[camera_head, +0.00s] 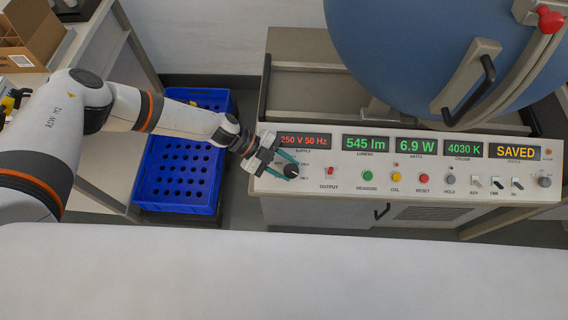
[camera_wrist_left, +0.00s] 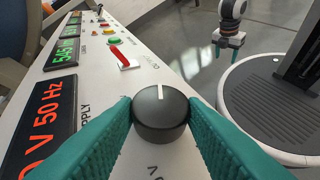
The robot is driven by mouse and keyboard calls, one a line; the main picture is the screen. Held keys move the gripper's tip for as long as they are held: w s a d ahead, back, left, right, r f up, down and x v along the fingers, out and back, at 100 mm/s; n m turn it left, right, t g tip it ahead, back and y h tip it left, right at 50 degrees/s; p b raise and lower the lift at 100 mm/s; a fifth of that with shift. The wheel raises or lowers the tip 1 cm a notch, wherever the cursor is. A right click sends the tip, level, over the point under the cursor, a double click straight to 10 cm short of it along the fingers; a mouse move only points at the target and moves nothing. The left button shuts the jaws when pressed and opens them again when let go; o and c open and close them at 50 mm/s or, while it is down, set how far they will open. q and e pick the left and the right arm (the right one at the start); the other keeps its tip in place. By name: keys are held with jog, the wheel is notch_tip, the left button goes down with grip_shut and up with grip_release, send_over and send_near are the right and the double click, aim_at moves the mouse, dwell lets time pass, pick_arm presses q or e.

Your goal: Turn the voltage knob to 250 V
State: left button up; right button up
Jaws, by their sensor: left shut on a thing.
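The black voltage knob (camera_head: 291,171) is at the left end of the white control panel, below the supply display (camera_head: 304,141), which reads 250 V 50 Hz. In the left wrist view the knob (camera_wrist_left: 160,112) has a white pointer line on its top, directed up the picture, away from the wrist. My left gripper (camera_head: 286,166) is shut on the knob, with a teal finger touching each side. My right gripper (camera_wrist_left: 228,48) shows small in the left wrist view, empty, its teal fingers apart.
The red output switch (camera_head: 330,171) sits just right of the knob. Further right are green, yellow and red buttons, then small toggles. The status display (camera_head: 514,152) reads SAVED. A blue sphere (camera_head: 425,45) stands behind the panel. A blue crate (camera_head: 181,206) is at the left.

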pick_arm(q)
jog(key=shift+d+m+g+y, duration=0.2)
jog(key=shift+m+g+y, duration=0.2)
jog(key=shift+m+g, duration=0.1)
jog(key=o, duration=1)
jog(key=shift+w+a+r, duration=0.2)
jog(key=shift+a+r, duration=0.15)
jog(key=shift+a, duration=0.05)
jog(key=v, duration=1.1)
jog(key=shift+s, duration=0.15)
jog(key=shift+d, duration=0.1)
